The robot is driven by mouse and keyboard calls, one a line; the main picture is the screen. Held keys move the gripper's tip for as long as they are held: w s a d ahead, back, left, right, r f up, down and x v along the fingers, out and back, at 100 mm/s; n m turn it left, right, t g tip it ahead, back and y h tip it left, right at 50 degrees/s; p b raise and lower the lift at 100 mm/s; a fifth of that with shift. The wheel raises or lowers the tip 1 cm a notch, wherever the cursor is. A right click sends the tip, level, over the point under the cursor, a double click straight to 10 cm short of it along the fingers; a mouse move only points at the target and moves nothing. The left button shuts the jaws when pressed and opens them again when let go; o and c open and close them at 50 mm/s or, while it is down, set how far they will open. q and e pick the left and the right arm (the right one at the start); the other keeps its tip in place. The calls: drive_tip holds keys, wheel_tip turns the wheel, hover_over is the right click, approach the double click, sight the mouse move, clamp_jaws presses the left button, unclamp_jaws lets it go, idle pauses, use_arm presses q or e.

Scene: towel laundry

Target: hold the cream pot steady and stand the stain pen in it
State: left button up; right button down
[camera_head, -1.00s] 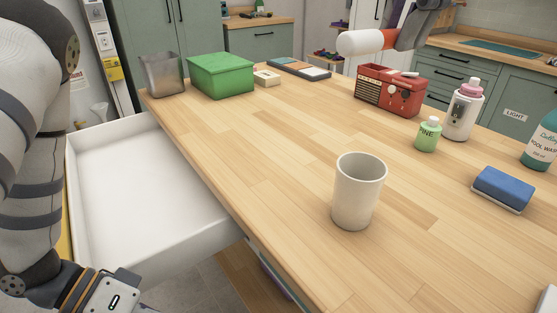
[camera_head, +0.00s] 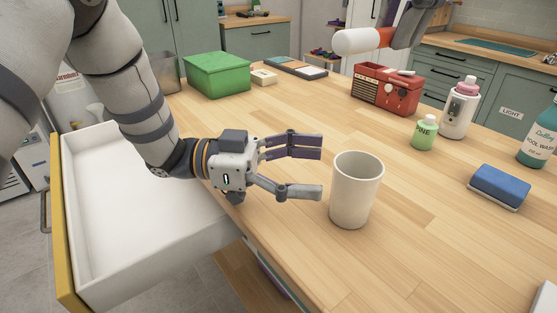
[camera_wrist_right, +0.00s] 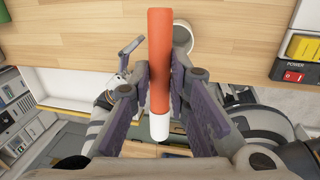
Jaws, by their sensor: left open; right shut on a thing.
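The cream pot (camera_head: 357,195) stands upright and open-topped on the wooden table, right of centre; part of its rim shows behind the pen in the right wrist view (camera_wrist_right: 183,37). My left gripper (camera_head: 318,170) is open, with its fingers pointing right at the pot's left side, close to it; I cannot tell if they touch. My right gripper (camera_wrist_right: 165,88) is shut on the stain pen (camera_wrist_right: 159,60), orange-red with a white end. In the head view the pen (camera_head: 362,41) lies roughly level at the top, beyond the pot and apart from it.
A red radio (camera_head: 385,92), a green bottle (camera_head: 424,133), a white bottle (camera_head: 461,108), a blue sponge (camera_head: 499,186) and a teal bottle (camera_head: 540,140) stand to the right. A green box (camera_head: 217,76) is at the back left. An open white drawer (camera_head: 110,200) juts out at left.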

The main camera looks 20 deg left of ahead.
sight(380, 173)
use_arm(q)
drive_tip(key=d, duration=0.4)
drive_tip(key=w+d, duration=0.1)
drive_tip(key=d, duration=0.2)
drive_tip(key=shift+w, duration=0.1)
drive_tip(key=c, duration=1.3)
